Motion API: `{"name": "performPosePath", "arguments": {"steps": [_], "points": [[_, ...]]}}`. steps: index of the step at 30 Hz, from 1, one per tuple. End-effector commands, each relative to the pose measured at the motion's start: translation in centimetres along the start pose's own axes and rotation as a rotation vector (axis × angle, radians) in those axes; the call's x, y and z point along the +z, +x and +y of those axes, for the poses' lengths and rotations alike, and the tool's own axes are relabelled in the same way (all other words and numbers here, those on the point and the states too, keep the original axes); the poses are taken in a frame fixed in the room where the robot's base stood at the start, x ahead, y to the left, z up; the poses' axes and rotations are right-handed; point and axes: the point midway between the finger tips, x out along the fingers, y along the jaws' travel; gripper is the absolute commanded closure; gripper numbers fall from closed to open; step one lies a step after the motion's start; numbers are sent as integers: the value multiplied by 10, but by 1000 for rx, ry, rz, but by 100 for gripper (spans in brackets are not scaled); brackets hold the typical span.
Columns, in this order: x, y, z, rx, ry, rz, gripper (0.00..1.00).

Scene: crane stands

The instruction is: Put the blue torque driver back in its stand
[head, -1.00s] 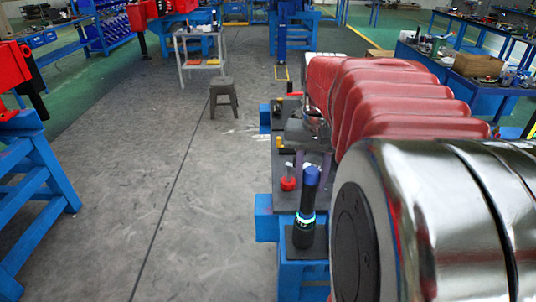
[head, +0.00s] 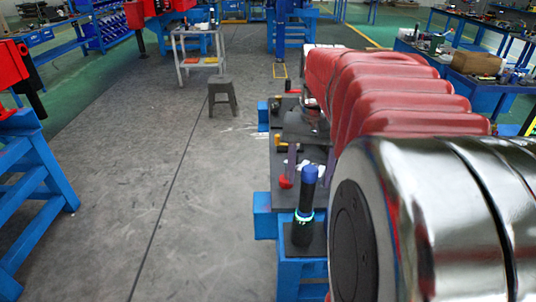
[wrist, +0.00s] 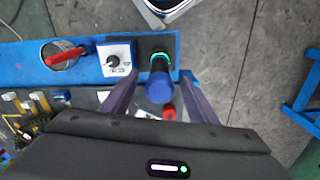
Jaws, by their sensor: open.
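The torque driver, dark with a blue cap (head: 309,175), stands upright in a black stand with a glowing green ring (head: 304,216), at the near end of the blue bench. In the wrist view the blue cap (wrist: 160,88) points toward the camera, and the black stand (wrist: 158,46) lies beyond it. My gripper (wrist: 155,100) is open, its two purple fingers on either side of the cap with gaps. Whether the driver is fully seated is hard to tell. In the head view my arm hides much of the gripper; a purple finger shows behind the driver.
A white box with a black dial (wrist: 115,61) stands beside the stand. A red-handled tool (wrist: 64,56) lies further left. A red knob-like part (wrist: 168,112) shows between the fingers, below the cap. Open floor lies left of the bench, with a grey stool (head: 222,96).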

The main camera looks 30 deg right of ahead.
Motion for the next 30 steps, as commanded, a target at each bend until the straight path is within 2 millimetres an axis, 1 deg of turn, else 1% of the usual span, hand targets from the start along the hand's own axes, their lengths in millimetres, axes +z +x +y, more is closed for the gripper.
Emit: {"name": "performPosePath", "arguments": {"steps": [18, 22, 30], "points": [[0, -36, 0, 0, 0, 2, 46], [0, -40, 0, 0, 0, 0, 46], [0, -40, 0, 0, 0, 0, 46]]}}
